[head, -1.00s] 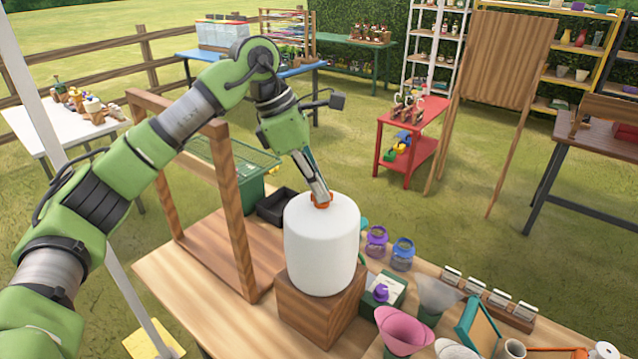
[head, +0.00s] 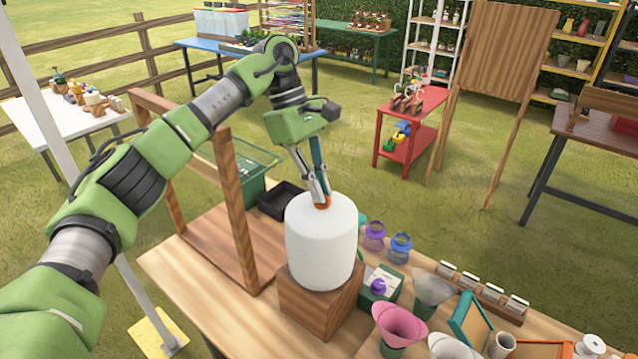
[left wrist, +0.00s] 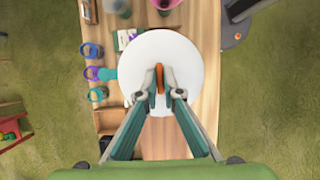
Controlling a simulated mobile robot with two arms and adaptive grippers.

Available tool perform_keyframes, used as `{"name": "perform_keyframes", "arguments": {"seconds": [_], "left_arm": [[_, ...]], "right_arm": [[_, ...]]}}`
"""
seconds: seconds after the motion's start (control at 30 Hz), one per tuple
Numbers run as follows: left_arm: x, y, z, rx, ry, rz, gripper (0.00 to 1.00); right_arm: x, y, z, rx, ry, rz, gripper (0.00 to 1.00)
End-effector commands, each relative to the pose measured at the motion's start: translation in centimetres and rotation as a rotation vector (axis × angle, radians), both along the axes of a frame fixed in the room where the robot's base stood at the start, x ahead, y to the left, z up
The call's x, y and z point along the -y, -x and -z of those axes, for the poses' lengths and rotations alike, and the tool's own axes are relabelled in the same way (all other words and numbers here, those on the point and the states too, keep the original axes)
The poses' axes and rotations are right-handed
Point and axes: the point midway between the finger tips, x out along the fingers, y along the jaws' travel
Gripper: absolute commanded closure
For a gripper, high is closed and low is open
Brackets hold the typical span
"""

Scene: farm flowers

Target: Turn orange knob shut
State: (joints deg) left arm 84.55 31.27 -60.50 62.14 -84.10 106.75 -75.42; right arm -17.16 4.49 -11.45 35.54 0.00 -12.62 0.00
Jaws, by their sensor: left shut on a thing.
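The orange knob (left wrist: 159,79) sits on top of a white rounded tank (head: 321,245). The tank stands upright on a wooden block (head: 310,305) on the table. My left gripper (head: 321,198) reaches down from above and is shut on the orange knob. In the left wrist view its two fingers (left wrist: 160,97) lie on either side of the knob, which shows as a narrow upright bar. In the head view the fingers hide most of the knob. My right gripper is not in view.
A wooden frame (head: 238,210) stands left of the tank, with a black tray (head: 282,200) behind it. Purple and blue jars (head: 400,245), a pink funnel (head: 402,325) and several small pots crowd the table to the right.

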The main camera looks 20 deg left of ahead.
Motion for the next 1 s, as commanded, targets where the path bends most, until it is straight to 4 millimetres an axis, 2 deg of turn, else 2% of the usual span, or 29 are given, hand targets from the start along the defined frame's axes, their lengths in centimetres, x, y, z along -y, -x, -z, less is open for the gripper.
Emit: {"name": "perform_keyframes", "arguments": {"seconds": [0.53,0.6,1.0], "left_arm": [[-0.05,-0.14,-0.28,0.007,0.002,0.023,1.00],[-0.05,-0.14,-0.28,0.007,0.002,0.023,0.78],[-0.12,-0.12,-0.36,0.003,0.000,0.023,0.76]], "right_arm": [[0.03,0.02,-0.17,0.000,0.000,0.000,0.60],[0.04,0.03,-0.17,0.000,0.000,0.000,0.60],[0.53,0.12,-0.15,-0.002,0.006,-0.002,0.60]]}}
